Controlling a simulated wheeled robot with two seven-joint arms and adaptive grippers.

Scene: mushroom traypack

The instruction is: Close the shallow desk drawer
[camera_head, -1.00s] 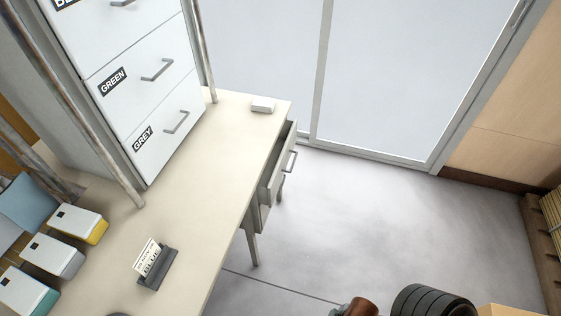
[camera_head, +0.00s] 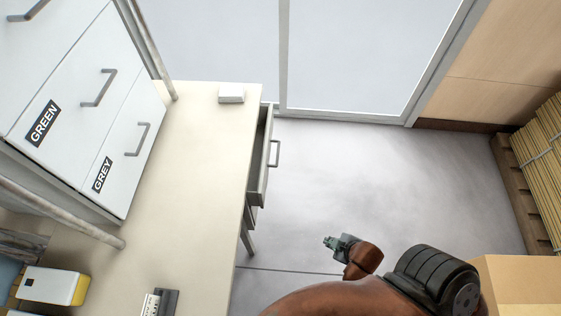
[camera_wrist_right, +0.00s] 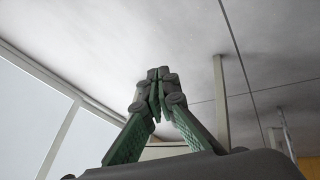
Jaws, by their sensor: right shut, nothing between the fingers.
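The shallow desk drawer (camera_head: 262,165) is at the far right side of the desk in the head view. It stands pulled open, with its grey front and bar handle (camera_head: 274,153) facing right. My right gripper (camera_head: 330,242) is to the lower right of the drawer, over the floor and apart from it. In the right wrist view its green fingers (camera_wrist_right: 157,80) meet at the tips, shut and empty. My left gripper is out of view.
The desk top (camera_head: 200,150) holds a small white box (camera_head: 231,93), a cabinet labelled GREEN and GREY (camera_head: 85,110), a card holder (camera_head: 165,300) and a yellow-and-white bin (camera_head: 52,287). A cardboard box (camera_head: 520,285) and a pallet stack (camera_head: 540,150) stand at right. Floor beside the drawer is clear.

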